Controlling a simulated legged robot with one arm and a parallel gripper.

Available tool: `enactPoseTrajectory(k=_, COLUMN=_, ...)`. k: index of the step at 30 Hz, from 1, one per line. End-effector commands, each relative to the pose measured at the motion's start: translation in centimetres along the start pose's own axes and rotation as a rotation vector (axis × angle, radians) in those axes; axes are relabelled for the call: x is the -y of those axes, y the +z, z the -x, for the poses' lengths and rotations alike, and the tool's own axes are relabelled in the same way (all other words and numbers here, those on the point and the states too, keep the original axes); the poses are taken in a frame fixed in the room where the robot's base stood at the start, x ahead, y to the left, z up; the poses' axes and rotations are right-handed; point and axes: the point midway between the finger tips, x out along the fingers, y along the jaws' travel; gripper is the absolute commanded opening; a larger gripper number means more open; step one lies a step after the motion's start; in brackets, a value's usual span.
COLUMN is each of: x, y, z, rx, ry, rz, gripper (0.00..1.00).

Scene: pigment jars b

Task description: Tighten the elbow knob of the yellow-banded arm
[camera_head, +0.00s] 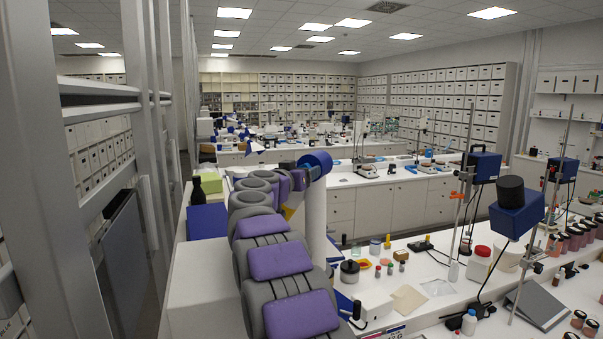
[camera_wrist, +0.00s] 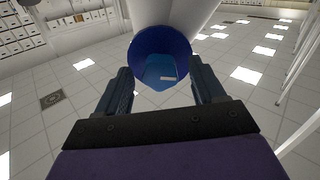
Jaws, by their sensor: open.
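A white tube (camera_head: 314,225) stands upright in the head view with a round blue part (camera_head: 316,160) at its top. In the wrist view the blue part (camera_wrist: 160,50) shows end-on, with a lighter blue face and a small white label, on the white tube (camera_wrist: 175,12). I cannot tell for sure that it is the elbow knob. A small yellow patch (camera_head: 289,212) shows beside the tube, partly hidden by my arm; I cannot tell whether it is the band. My gripper (camera_wrist: 163,76) is open and empty, its fingers on either side of the blue part, with no contact visible.
A white bench (camera_head: 420,293) at right holds jars, bottles and a blue device (camera_head: 516,207) on a stand. A grey metal frame (camera_head: 75,150) rises at left. A dark bottle (camera_head: 197,191) and a blue box (camera_head: 207,221) stand left of my arm.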

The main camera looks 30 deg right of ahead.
Motion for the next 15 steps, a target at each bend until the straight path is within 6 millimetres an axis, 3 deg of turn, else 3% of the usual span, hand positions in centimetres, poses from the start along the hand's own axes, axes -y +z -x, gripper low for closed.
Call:
enactPoseTrajectory(k=5, x=0.05, y=0.02, z=0.01, rx=0.000, ry=0.000, rz=0.000, gripper=0.69)
enactPoseTrajectory(k=15, x=0.09, y=0.03, z=0.02, rx=0.000, ry=-0.001, rz=0.001, gripper=0.36)
